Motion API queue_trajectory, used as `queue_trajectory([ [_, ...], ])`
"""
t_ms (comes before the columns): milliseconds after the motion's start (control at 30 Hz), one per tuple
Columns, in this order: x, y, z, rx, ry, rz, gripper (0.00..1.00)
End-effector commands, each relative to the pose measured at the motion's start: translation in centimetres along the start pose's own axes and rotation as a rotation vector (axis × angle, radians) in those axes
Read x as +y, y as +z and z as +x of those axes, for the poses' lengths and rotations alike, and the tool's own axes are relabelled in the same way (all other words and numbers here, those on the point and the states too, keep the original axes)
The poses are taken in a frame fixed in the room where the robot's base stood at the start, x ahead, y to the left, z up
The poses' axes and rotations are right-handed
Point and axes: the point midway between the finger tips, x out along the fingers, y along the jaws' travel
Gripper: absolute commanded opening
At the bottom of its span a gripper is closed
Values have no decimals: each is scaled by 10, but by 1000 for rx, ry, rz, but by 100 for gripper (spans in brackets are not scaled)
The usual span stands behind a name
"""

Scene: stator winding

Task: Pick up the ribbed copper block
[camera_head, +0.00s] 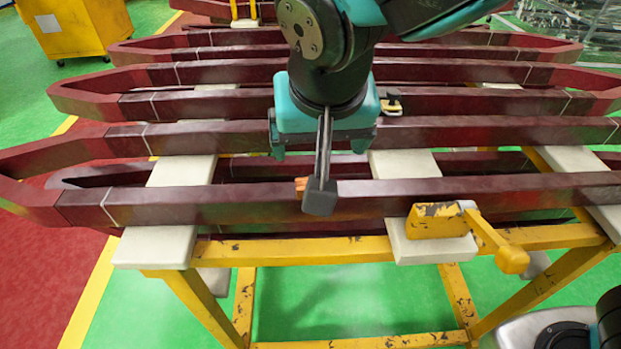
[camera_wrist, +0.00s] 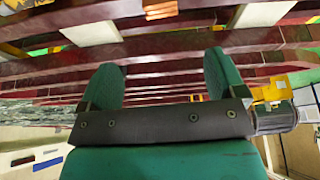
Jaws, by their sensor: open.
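The copper block (camera_head: 301,184) shows in the head view as a small orange-brown piece by the front dark-red coil bar, mostly hidden behind a dark grey block on a rod. In the wrist view a ribbed copper-coloured piece (camera_wrist: 160,8) is at the top centre, cut by the frame edge. My gripper (camera_head: 319,146) is teal and hangs above the coil bars, just behind the copper piece in the picture. In the wrist view its two teal fingers (camera_wrist: 161,70) stand wide apart with nothing between them. The copper piece is beyond the fingers, apart from them.
Several long dark-red coils (camera_head: 190,204) lie across white pads (camera_head: 160,246) on a yellow frame (camera_head: 335,250). A worn yellow mallet-like tool (camera_head: 437,220) rests on the right front pad. A small tan-and-black item (camera_head: 391,103) sits farther back. A yellow cart (camera_head: 75,25) stands at upper left.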

Motion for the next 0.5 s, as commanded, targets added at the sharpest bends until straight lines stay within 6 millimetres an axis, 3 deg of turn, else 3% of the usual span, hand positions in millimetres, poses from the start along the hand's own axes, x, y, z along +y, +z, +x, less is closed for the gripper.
queue_trajectory([
  [300,2,0,71,-7,5,-2,89],
  [500,1,0,92,-3,1,-2,89],
])
